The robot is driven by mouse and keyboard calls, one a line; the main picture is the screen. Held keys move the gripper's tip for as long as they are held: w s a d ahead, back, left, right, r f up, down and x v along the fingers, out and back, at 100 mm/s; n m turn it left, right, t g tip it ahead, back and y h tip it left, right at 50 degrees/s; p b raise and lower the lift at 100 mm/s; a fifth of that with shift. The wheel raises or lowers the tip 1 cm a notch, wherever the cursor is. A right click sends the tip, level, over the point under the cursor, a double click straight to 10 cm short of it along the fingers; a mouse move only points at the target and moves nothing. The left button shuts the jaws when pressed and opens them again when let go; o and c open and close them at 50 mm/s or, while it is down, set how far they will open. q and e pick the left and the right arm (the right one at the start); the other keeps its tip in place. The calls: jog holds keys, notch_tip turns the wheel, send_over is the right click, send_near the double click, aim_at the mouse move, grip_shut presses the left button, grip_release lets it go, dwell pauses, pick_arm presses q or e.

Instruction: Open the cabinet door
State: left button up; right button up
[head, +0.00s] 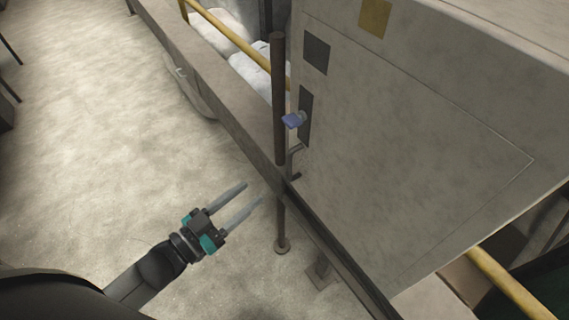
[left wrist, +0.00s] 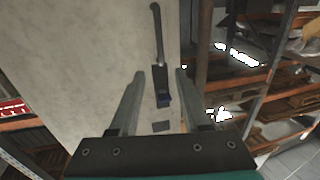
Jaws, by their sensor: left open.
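The grey cabinet (head: 430,130) stands at the right in the head view, its door (head: 400,170) outlined by a thin seam and looking shut. On the door's left edge is a dark lock plate (head: 305,112) with a blue knob or key (head: 293,120) and a bent dark lever handle (head: 294,162) below it. In the left wrist view the handle (left wrist: 158,38) and the blue piece (left wrist: 164,101) appear between the fingers. My left gripper (head: 253,192) is open and empty, lower left of the handle and apart from it. My right gripper is not seen.
A dark vertical post (head: 279,100) stands close to the handle in the head view. Wooden shelving (left wrist: 265,80) shows at right in the wrist view. The floor (head: 110,130) at left is clear.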

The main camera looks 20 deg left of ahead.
aim_at(288, 163)
pick_arm(q)
jog(key=b+x, duration=0.1)
jog(key=x, duration=1.1)
jog(key=shift+c, duration=0.3)
grip_shut()
dwell(0.8)
